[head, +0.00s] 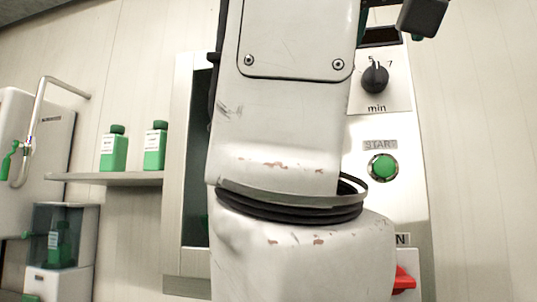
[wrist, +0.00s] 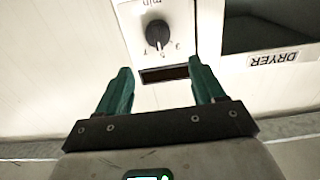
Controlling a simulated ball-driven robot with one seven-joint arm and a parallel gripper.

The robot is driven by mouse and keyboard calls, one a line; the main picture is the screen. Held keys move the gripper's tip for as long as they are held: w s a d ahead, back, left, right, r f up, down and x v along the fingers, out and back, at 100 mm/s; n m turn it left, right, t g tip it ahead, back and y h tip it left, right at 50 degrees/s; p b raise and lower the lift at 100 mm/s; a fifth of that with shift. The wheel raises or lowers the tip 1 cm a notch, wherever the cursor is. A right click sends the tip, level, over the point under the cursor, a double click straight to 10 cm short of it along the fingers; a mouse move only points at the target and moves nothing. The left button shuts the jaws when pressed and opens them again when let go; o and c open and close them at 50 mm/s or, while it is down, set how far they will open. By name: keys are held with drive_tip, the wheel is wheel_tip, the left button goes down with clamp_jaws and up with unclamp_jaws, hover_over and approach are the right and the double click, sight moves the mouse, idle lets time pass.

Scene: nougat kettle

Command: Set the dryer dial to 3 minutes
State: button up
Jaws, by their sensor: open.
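The dryer dial is a black round knob (head: 375,78) on a pale plate marked "min", with 5 and 7 readable above it. Its pointer aims roughly up, near the 5. In the wrist view the dial (wrist: 157,33) shows upside down, with its pointer aimed down toward the numbers. My gripper (wrist: 160,66) is open, its two green fingers apart and empty, with the dial beyond the fingertips and apart from them.
A green START button (head: 383,167) sits below the dial, and a red switch (head: 404,280) lower down. A dark display window (wrist: 165,73) lies between the fingers in the wrist view. A shelf (head: 80,177) with two green bottles is at the left.

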drive_tip(key=p+x, duration=0.2)
drive_tip(key=x, duration=0.6)
drive_tip(key=shift+w+p, duration=0.3)
drive_tip(key=shift+p, duration=0.1)
drive_tip(key=shift+d+f, duration=0.1)
drive_tip(key=shift+c, duration=0.2)
drive_tip(key=c, duration=1)
drive_tip(key=shift+n, duration=0.4)
drive_tip(key=shift+w+a+f+n+b, duration=0.15)
drive_tip(key=shift+n+b, duration=0.35)
drive_tip(key=shift+n, duration=0.85)
drive_tip(key=shift+s+a+r+n+b, duration=0.15)
drive_tip(key=shift+n+b, duration=0.3)
drive_tip(key=shift+n, duration=0.95)
drive_tip(key=shift+w+a+f+n+b, duration=0.2)
drive_tip(key=shift+n+b, duration=0.3)
drive_tip(key=shift+n, duration=0.85)
